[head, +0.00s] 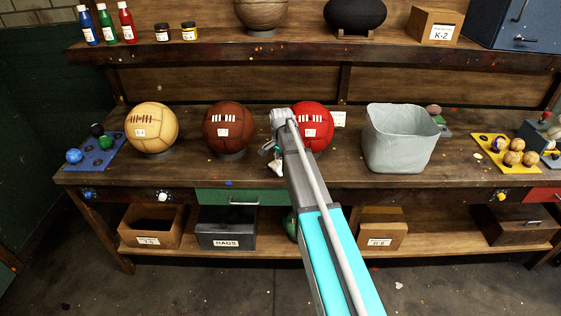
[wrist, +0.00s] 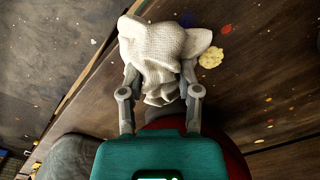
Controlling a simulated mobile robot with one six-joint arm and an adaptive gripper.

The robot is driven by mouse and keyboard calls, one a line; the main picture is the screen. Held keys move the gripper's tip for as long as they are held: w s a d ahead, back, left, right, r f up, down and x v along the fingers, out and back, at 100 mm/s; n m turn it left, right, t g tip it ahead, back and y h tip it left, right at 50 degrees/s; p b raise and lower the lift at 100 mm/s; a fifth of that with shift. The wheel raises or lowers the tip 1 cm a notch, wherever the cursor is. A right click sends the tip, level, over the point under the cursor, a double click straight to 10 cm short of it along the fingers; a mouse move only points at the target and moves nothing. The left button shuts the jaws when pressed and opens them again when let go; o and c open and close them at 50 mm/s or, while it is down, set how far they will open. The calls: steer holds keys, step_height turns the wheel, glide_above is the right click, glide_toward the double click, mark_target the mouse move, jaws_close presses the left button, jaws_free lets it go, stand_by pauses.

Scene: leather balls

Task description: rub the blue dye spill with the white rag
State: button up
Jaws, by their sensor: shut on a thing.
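The white rag (wrist: 160,50) is bunched between the two fingers of my gripper (wrist: 158,92) in the wrist view, and the gripper is shut on it. In the head view the rag (head: 276,168) shows as a small pale patch below my wrist, in front of the red ball; my arm hides part of it. A small blue spot (head: 228,183), which looks like the blue dye spill, lies at the bench's front edge, left of the rag and apart from it. I cannot tell whether the rag touches the bench.
The red ball (head: 315,127) stands behind my gripper, with the brown ball (head: 229,127) and tan ball (head: 151,129) to its left. A grey bin (head: 398,139) stands to the right. A yellow spill (wrist: 211,57) lies beside the rag. The front strip left of my gripper looks clear.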

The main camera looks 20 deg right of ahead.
mark_target(275, 167)
step_height(275, 167, down, 4)
steer(key=b, duration=0.3)
steer(key=shift+r, duration=0.2)
steer(key=shift+a+r, duration=0.2)
steer(key=shift+a, duration=0.1)
steer(key=shift+w+a, duration=0.25)
steer(key=shift+a, duration=0.55)
steer(key=shift+w+a, duration=0.25)
steer(key=shift+a, duration=0.55)
steer(key=shift+d, duration=0.15)
steer(key=shift+s+d, duration=0.25)
steer(key=shift+d, duration=0.25)
steer(key=shift+s+d, duration=0.2)
steer(key=shift+d, duration=0.8)
steer(key=shift+d+r+p, duration=0.2)
steer(key=shift+r+p, duration=0.75)
steer(key=shift+p, duration=0.2)
step_height(275, 167, up, 6)
steer(key=p, duration=0.5)
steer(key=shift+f+p, duration=0.2)
steer(key=shift+p, duration=0.15)
